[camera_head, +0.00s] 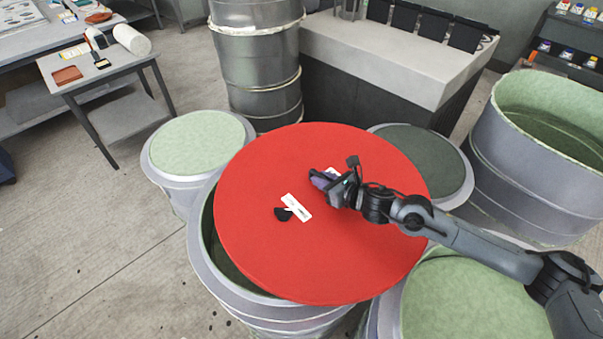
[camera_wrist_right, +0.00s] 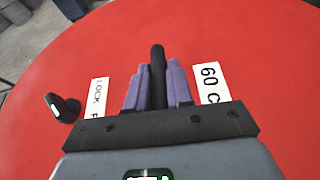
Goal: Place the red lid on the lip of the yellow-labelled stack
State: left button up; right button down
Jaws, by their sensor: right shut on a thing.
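The large round red lid (camera_head: 270,180) fills the middle of the head view. It covers most of a grey, green-lined mould stack (camera_head: 203,235), whose rim and inside show at the lid's left. Whether the lid touches that rim is unclear. No yellow label is visible. My right gripper (camera_head: 325,181) is at the lid's top, right of its centre. In the right wrist view its purple fingers (camera_wrist_right: 157,85) are shut on a black upright grip (camera_wrist_right: 158,72) of the lid. A second black grip (camera_wrist_right: 62,107) stands free, beside a white label (camera_wrist_right: 96,98). My left gripper is out of view.
Closed pale green (camera_head: 199,143) and dark green (camera_head: 425,160) moulds stand close behind the lid. Another green-topped mould (camera_head: 470,300) is at front right, under my right arm. A tall open mould (camera_head: 545,160) stands at right. A tall drum (camera_head: 256,60) and counter (camera_head: 400,60) stand behind.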

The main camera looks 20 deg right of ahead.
aim_at(311, 216)
jog(key=shift+s+d+r, duration=0.2)
jog(key=shift+d+r, duration=0.15)
jog(key=shift+r, duration=0.1)
jog(key=shift+m+h, duration=0.4)
jog(key=a, duration=0.1)
jog(key=s+a+f, duration=0.1)
jog(key=a, duration=0.1)
jog(key=a+f, duration=0.1)
jog(key=shift+s+a, duration=0.3)
jog(key=shift+s, duration=0.05)
jog(key=s+a+f+m+h, duration=0.1)
jog(key=s, duration=0.1)
jog(key=s+a+f+h, duration=0.1)
jog(key=a+f, duration=0.1)
jog(key=shift+s+a+f+m, duration=0.1)
jog(key=shift+s+f+m, duration=0.05)
jog(key=shift+s+m, duration=0.25)
jog(key=shift+s+a+f+h, duration=0.2)
jog(key=shift+s+f+h, duration=0.1)
jog(key=shift+s+f, duration=0.2)
notch_tip(311, 216, up, 27)
jog(key=p, duration=2.6)
jog(key=shift+s+f+p, duration=0.15)
jog(key=shift+p, duration=0.25)
